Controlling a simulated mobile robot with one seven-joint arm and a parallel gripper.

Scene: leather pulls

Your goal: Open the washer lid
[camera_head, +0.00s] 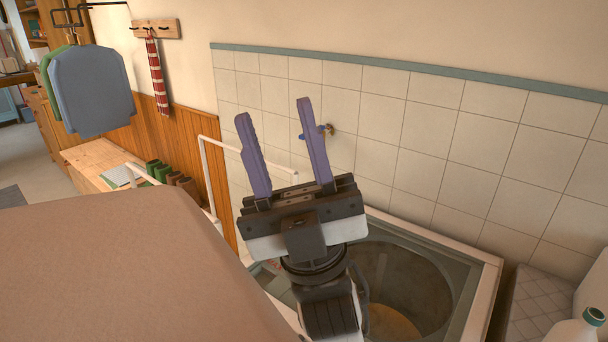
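The washer (480,262) stands at the lower right against the tiled wall, with a pale rim around a grey-green top. Its round drum (415,285) shows from above, with a tan bottom. I cannot tell whether a clear lid covers the drum or the opening is bare. My gripper (273,108) is raised in front of the washer, with its two purple fingers pointing up and spread apart. Nothing is between the fingers. My wrist and arm hide the left part of the washer.
A large brown surface (110,265) fills the lower left, close to my arm. A thin white frame (207,175) stands behind my gripper. A tap (328,130) is on the wall. A bottle (580,328) stands at the lower right. Garments (92,90) hang at the upper left.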

